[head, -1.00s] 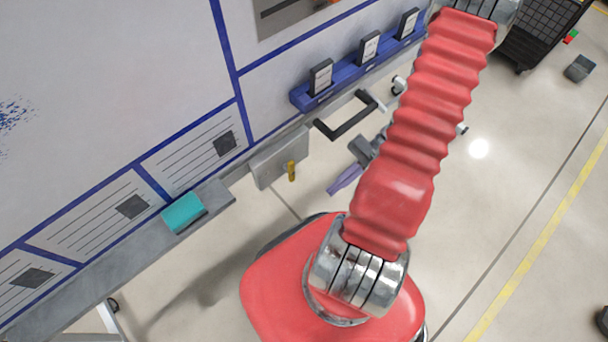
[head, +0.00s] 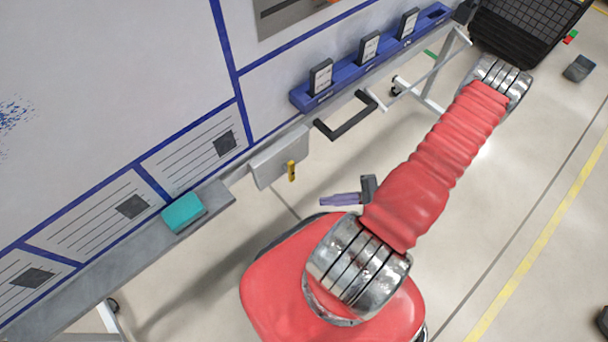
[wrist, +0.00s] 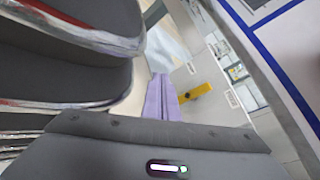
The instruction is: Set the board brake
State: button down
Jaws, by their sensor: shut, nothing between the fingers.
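A yellow lever (head: 291,170), which looks like the brake, hangs from a light grey plate (head: 272,165) at the lower edge of the whiteboard. Its lower end points down. My gripper (head: 326,200), with purple fingers, is shut and empty. In the head view it is a little right of and below the lever, apart from it. In the wrist view the shut fingers (wrist: 160,84) show at the middle, and the yellow lever (wrist: 196,93) lies just to their right. I cannot tell the depth between them.
A black U-shaped handle (head: 346,122) juts from the board's lower edge. A blue rail (head: 345,72) holds several dark cards. A teal block (head: 184,213) sits on the grey ledge (head: 70,275). A black mesh crate (head: 530,30) stands at the far right.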

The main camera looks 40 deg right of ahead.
aim_at(291, 172)
jog(key=w+d+f+n+t+h, duration=0.2)
jog(key=w+d+f+t+h, duration=0.3)
jog(key=d+f+t+h, duration=0.1)
jog(key=shift+d+t+h, duration=0.4)
jog(key=shift+d+t, duration=0.3)
jog(key=shift+t, duration=0.4)
jog(key=shift+w, duration=0.25)
jog(key=w+a, duration=0.7)
jog(key=w, duration=0.1)
jog(key=shift+w+a+r, duration=0.15)
jog(key=shift+w+a, duration=0.1)
jog(key=shift+w, duration=0.1)
jog(key=shift+a, duration=0.15)
dwell(0.6)
